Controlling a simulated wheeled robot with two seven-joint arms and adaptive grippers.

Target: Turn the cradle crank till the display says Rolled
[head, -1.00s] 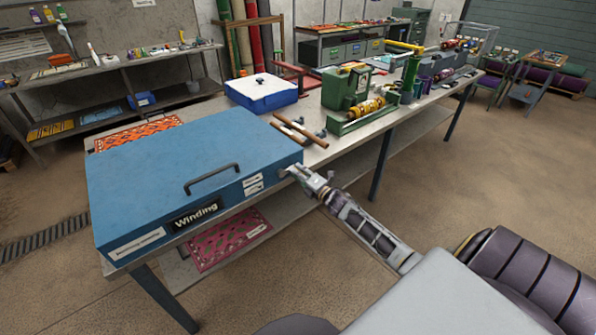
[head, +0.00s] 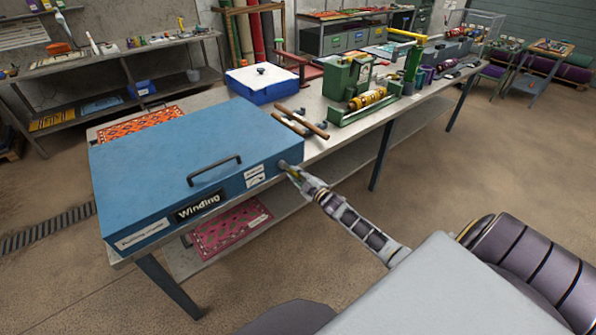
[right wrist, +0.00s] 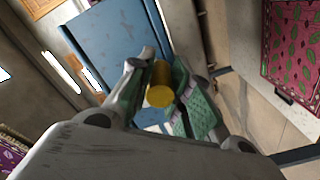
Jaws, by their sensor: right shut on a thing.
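The blue cradle box (head: 190,150) lies closed on the workbench, with a black handle on its lid. Its front display (head: 199,206) reads "Winding". The crank hub (head: 283,164) is at the right end of the box's front face, and the crank is mostly hidden by my gripper. My right gripper (head: 291,171) is at the crank, shut on its brass-yellow knob (right wrist: 160,86). In the right wrist view the knob lies between the two fingers, with the blue box behind it. My left gripper is not in view.
A red patterned rug (head: 230,228) lies on the shelf under the workbench (head: 330,150). An orange patterned rug (head: 140,124) is behind the box. Brown rollers (head: 300,122) and a green machine (head: 348,80) stand to the right. Floor in front of the bench is clear.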

